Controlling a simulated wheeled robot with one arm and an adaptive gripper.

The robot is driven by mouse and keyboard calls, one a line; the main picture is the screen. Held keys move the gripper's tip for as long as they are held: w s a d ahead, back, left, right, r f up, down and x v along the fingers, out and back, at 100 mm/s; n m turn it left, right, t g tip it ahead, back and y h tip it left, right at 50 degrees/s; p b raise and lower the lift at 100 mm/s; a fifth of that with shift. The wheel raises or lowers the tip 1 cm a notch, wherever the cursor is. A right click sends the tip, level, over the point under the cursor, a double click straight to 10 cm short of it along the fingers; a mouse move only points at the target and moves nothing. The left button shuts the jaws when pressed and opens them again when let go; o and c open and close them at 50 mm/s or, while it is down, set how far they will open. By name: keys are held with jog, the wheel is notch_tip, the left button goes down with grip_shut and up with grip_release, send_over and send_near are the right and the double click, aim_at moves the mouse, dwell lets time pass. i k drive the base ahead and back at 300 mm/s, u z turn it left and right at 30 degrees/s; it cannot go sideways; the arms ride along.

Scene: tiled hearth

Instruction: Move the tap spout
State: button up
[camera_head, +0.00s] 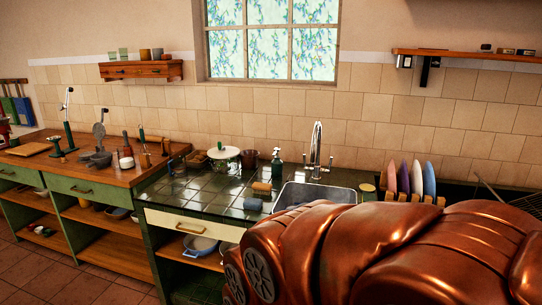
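The tap (317,146) is a tall chrome one with a curved spout. It stands upright behind the sink (314,194), against the tiled wall. The spout arches at the top, and its exact direction is hard to tell at this size. The sink is a metal basin set into the dark tiled counter, and its front right part is hidden by a large copper-coloured body, which looks like my own arm. My gripper does not show in this view, so nothing can be told of its fingers.
A dark green soap bottle (277,166) stands left of the tap. A rack with colored plates (417,178) stands to the right. A blue-grey sponge (253,204) and a brush-like tan object (262,188) lie left of the sink. The dark counter (205,199) has free room further left.

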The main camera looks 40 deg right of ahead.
aim_at(316, 141)
jog(key=i, duration=0.95)
jog(key=z, duration=0.45)
